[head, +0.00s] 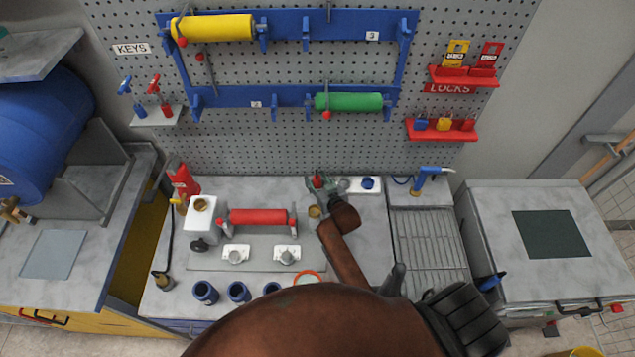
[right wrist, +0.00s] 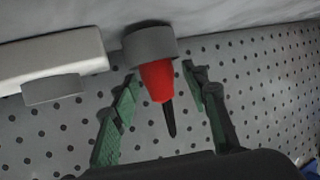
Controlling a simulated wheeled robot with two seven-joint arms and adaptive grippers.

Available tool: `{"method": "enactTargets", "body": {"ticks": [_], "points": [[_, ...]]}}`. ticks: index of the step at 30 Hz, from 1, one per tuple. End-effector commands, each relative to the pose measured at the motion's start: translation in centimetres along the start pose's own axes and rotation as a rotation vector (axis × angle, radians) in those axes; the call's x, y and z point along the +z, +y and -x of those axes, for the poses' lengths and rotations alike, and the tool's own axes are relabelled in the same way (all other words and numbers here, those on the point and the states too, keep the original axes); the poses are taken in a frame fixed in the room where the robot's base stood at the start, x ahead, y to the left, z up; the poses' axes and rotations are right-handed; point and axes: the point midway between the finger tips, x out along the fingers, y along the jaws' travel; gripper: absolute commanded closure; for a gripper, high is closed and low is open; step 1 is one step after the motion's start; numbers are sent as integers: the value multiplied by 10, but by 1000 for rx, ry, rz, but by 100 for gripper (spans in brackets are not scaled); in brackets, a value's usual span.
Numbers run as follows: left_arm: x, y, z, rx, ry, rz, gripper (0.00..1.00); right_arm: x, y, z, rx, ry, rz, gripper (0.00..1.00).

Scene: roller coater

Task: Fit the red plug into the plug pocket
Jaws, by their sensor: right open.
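The red plug (right wrist: 156,80) shows in the right wrist view as a tapered red body with a thin black tip, its wide end at a round grey piece (right wrist: 149,44). Whether that piece is the plug pocket I cannot tell. In the head view the plug (head: 318,180) is a small red spot at the bench's back. My right gripper (right wrist: 161,74) has its green fingers apart, one on each side of the plug, with gaps between. It also shows in the head view (head: 324,184), partly behind my arm. My left gripper is not in view.
A white block with a blue piece (head: 368,183) stands just right of the plug. A red roller (head: 258,217) lies on its stand to the left. Blue cups (head: 205,292) line the front. The perforated board (head: 290,150) rises close behind.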

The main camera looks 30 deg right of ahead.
Motion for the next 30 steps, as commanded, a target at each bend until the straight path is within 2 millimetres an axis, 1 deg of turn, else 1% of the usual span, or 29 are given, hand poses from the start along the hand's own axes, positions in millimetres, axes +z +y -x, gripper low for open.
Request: {"method": "enactTargets", "body": {"ticks": [1, 5, 12, 18, 21, 24, 30], "points": [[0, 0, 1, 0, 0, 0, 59, -4, 0, 1, 0, 2, 0, 58], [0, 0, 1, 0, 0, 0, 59, -2, 0, 18, 1, 1, 0, 58], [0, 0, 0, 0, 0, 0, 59, -1, 0, 69, 1, 0, -1, 58], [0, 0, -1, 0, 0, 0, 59, -2, 0, 103, 0, 1, -1, 58], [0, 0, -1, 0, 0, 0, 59, -2, 0, 114, 0, 1, -1, 58], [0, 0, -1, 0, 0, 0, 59, -2, 0, 119, 1, 0, -1, 58], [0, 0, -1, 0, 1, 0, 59, -2, 0, 121, 1, 1, 0, 58]]}}
